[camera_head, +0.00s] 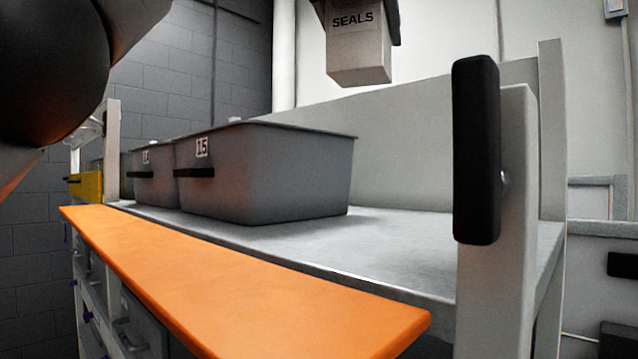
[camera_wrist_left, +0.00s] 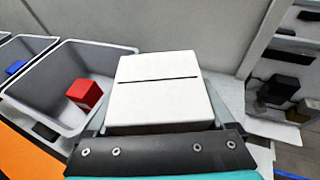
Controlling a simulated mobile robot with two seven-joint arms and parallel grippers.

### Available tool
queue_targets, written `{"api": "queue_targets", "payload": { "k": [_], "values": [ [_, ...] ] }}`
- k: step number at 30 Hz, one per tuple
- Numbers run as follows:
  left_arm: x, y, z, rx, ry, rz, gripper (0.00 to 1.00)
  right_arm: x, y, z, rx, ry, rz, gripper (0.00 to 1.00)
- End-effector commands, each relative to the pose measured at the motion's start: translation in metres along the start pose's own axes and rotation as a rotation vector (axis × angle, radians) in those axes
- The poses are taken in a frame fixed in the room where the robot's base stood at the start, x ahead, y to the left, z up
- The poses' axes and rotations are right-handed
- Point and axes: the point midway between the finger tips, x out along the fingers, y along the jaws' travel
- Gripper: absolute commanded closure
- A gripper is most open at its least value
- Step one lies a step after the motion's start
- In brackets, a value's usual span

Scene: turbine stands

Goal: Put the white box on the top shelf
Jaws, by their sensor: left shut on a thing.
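The white box (camera_head: 360,55), marked SEALS, hangs in the air above the top shelf (camera_head: 400,235) in the head view. My left gripper (camera_head: 361,14) is shut on it, with dark fingers at the box's sides at the top edge of the picture. In the left wrist view the white box (camera_wrist_left: 160,85) shows a thin black line across its face, and a dark bolted gripper part lies along its lower edge. The box is clear of the shelf, above its bare stretch right of the grey bins. My right gripper is not in view.
Grey bins, one labelled 15 (camera_head: 270,175), stand on the shelf's left part. A red box (camera_wrist_left: 85,94) lies in the nearer bin. An orange board (camera_head: 250,290) runs along the front edge. A post with a black pad (camera_head: 476,150) stands at the right.

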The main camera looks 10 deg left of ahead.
Motion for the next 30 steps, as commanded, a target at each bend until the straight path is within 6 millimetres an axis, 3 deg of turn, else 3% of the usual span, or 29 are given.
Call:
{"api": "queue_targets", "payload": {
  "k": [8,14,30],
  "values": [
    [0.006,0.002,-0.016,0.001,-0.003,0.000,0.77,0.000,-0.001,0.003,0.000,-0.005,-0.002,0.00],
    [0.015,0.002,-0.039,0.002,0.001,0.002,0.77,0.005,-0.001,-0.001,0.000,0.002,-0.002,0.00],
    [0.051,0.001,-0.142,0.000,0.002,0.000,0.77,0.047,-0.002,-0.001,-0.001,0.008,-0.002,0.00]
  ]
}}
